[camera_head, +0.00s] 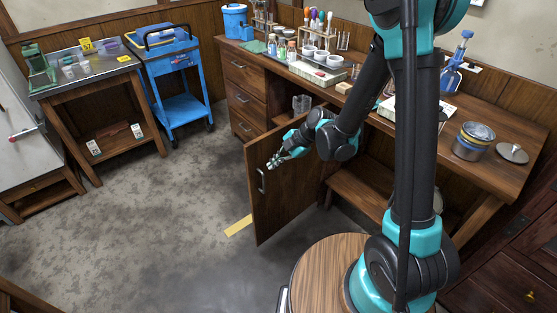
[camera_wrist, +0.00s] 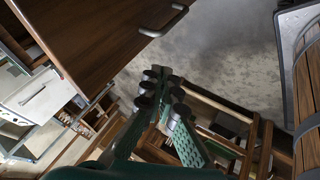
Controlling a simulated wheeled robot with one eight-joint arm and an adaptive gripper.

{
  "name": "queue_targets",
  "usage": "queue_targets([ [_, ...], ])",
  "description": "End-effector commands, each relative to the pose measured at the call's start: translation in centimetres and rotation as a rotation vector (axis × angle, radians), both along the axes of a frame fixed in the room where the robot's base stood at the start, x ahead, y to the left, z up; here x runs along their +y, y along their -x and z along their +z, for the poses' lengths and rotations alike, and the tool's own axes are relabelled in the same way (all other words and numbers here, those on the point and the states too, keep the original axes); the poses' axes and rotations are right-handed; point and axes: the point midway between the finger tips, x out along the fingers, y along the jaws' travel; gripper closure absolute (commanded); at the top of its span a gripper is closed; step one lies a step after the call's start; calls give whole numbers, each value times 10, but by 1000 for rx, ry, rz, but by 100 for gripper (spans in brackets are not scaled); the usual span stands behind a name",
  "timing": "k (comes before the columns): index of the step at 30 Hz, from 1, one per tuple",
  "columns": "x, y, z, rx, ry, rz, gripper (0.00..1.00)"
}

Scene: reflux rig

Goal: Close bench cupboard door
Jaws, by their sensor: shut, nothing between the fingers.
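The bench cupboard door (camera_head: 290,195) is brown wood and stands open, swung out from the bench towards me. Its metal bar handle (camera_head: 261,181) is on the left part of the face I see. In the wrist view the door (camera_wrist: 110,30) fills the upper left, with its handle (camera_wrist: 165,22) near the top. My gripper (camera_head: 275,160) is shut and empty, in front of the upper part of the door beside the handle. In the wrist view my gripper (camera_wrist: 165,85) is below the handle and apart from it. I cannot tell whether my gripper touches the door.
The bench (camera_head: 500,150) holds glassware, bottles and a metal pot (camera_head: 474,142). A blue cart (camera_head: 182,110) and a side table (camera_head: 85,75) stand at the left. The grey floor (camera_head: 150,230) left of the door is clear, apart from a yellow strip (camera_head: 238,226).

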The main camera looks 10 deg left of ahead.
Motion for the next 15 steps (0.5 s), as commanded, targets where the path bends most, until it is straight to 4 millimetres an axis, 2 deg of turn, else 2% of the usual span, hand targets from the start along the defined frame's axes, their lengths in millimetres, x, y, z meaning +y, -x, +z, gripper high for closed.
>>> queue_targets([
  [11, 33, 1, -44, 1, 0, 1, 100],
  [15, 49, -12, -43, 1, 0, 1, 100],
])
